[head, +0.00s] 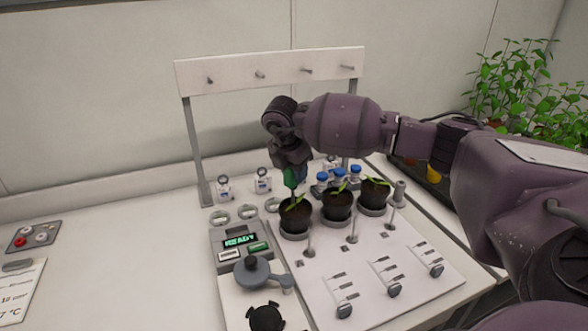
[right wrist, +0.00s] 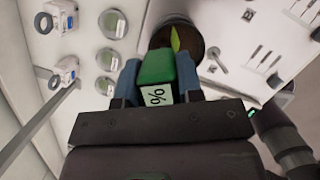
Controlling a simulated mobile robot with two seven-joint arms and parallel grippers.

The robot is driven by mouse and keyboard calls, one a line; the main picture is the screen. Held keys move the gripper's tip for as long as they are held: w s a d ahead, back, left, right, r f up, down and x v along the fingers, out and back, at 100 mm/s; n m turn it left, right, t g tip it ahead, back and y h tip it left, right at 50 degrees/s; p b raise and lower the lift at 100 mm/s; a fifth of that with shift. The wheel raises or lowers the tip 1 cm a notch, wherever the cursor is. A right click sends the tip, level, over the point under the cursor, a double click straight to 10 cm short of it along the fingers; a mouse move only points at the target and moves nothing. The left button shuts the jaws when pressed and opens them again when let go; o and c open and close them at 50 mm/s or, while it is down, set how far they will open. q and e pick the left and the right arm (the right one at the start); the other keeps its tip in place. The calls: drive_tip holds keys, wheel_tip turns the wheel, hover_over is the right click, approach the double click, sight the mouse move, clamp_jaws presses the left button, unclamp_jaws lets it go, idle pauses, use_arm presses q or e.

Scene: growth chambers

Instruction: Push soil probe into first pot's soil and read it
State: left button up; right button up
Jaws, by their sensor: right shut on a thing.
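My right gripper (head: 292,172) is shut on the green soil probe (right wrist: 157,68), which has a white face marked "%". In the right wrist view the gripper's two fingers (right wrist: 160,85) clasp it from both sides. The probe also shows in the head view (head: 291,179), just above the first pot (head: 295,219), the leftmost of three dark pots with seedlings. The probe's lower end is too small and hidden to tell if it is in the soil. The pot shows behind the probe in the right wrist view (right wrist: 187,35). My left gripper is not in view.
A reader box (head: 238,241) showing "READY" stands left of the pots. Two more pots (head: 337,209) stand to the right, with blue-capped bottles (head: 322,178) behind. Round lidded dishes (head: 220,216) lie at left. A pegged rack (head: 270,70) stands at the back. The left counter is mostly clear.

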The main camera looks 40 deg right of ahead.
drive_tip(key=shift+f+b, duration=0.4)
drive_tip(key=shift+f, duration=0.75)
drive_tip(key=o, duration=1)
drive_tip(key=shift+o, duration=0.2)
drive_tip(key=v, duration=1)
drive_tip(key=shift+a+r, duration=0.2)
drive_tip(key=shift+r, duration=0.15)
drive_tip(key=shift+s, duration=0.1)
